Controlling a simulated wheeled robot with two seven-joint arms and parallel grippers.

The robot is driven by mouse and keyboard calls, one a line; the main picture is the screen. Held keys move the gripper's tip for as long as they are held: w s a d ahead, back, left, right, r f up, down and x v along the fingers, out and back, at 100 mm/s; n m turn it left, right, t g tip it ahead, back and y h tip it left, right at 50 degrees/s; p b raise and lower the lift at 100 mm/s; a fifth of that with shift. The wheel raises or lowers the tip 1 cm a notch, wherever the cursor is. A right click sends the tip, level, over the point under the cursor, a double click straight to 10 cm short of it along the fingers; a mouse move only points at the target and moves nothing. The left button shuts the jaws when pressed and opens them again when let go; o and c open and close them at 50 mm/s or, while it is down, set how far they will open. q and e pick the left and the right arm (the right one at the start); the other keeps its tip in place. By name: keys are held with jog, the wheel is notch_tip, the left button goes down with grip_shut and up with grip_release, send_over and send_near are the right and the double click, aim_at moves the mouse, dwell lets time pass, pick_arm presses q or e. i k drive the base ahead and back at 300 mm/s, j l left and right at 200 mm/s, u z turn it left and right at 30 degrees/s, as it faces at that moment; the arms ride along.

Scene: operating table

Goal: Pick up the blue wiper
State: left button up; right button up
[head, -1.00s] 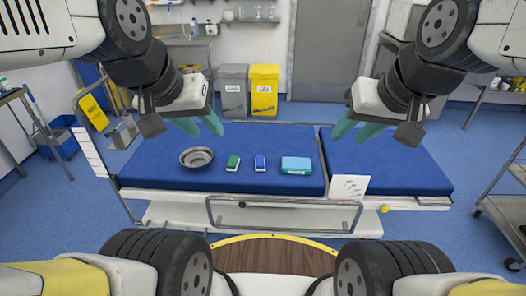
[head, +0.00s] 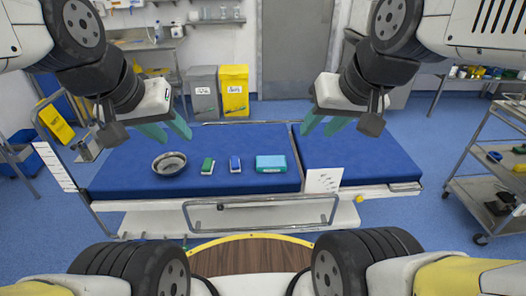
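The blue wiper (head: 235,164) is a small blue block with a pale base. It lies on the blue operating table (head: 350,160), between a green wiper (head: 208,166) and a teal box (head: 271,163). My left gripper (head: 171,133) is open and empty, above the table's back left part, up and left of the blue wiper. My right gripper (head: 322,126) is open and empty, above the table's back edge, up and right of the blue wiper. Neither gripper touches anything.
A metal bowl (head: 169,164) sits left of the green wiper. A white card (head: 324,181) and a metal side rail (head: 262,203) are at the table's front. A metal cart (head: 490,185) stands at right. Grey (head: 203,92) and yellow bins (head: 234,90) stand behind. The table's right part is bare.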

aim_at(235, 165)
jog(key=i+j+z, duration=0.45)
jog(key=j, duration=0.15)
jog(key=j+z, duration=0.25)
jog(key=i+j+z, duration=0.2)
jog(key=j, duration=0.25)
jog(key=j+z, duration=0.25)
jog(key=i+j, duration=0.05)
jog(key=j, duration=0.05)
